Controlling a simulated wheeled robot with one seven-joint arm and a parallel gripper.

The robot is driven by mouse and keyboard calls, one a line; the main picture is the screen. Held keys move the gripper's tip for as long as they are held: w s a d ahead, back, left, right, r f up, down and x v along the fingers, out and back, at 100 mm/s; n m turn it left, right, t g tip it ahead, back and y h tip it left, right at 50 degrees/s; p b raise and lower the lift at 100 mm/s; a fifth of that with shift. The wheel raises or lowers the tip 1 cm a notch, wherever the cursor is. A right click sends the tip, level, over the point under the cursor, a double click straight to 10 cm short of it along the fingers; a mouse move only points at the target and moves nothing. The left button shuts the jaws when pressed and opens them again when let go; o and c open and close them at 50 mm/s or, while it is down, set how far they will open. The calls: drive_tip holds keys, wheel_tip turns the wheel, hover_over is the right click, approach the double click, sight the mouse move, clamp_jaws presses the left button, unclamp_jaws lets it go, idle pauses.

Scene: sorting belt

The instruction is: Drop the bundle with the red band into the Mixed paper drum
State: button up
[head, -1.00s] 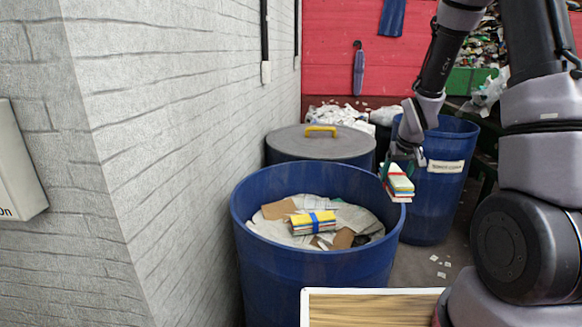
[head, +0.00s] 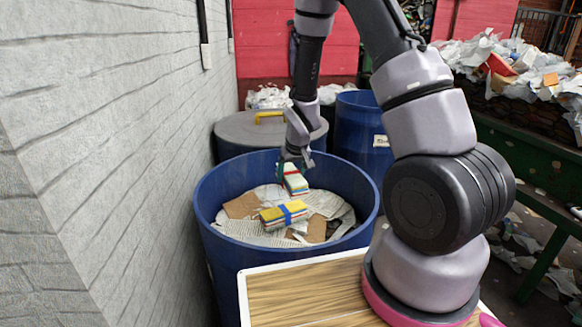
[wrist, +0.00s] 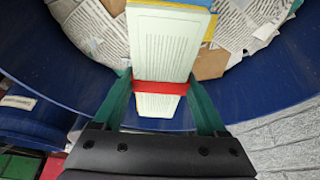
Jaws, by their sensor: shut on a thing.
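My gripper (head: 292,168) is shut on the bundle with the red band (head: 294,180). In the wrist view this bundle (wrist: 164,48) is a pale printed stack with a red band across it, held between the green fingers (wrist: 160,108). In the head view it hangs over the open blue drum (head: 224,268), inside the rim outline and toward the back. That drum holds newspaper, cardboard pieces and a yellow-topped bundle with a blue band (head: 283,214). No label shows on this drum. Another blue drum (head: 362,130) behind it bears a white label too small to read.
A lidded drum (head: 262,128) with a yellow handle stands behind the open drum. A white brick wall (head: 90,130) runs along the left. A wood-topped surface (head: 310,290) lies in front. A dark green belt frame (head: 540,150) heaped with paper is at the right.

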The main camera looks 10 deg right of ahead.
drive_tip(key=shift+f, duration=0.45)
drive_tip(key=o, duration=1.6)
drive_tip(key=shift+c, duration=0.2)
drive_tip(key=shift+d, duration=0.1)
drive_tip(key=v, duration=1)
drive_tip(key=shift+s+r, duration=0.2)
drive_tip(key=shift+r, duration=0.15)
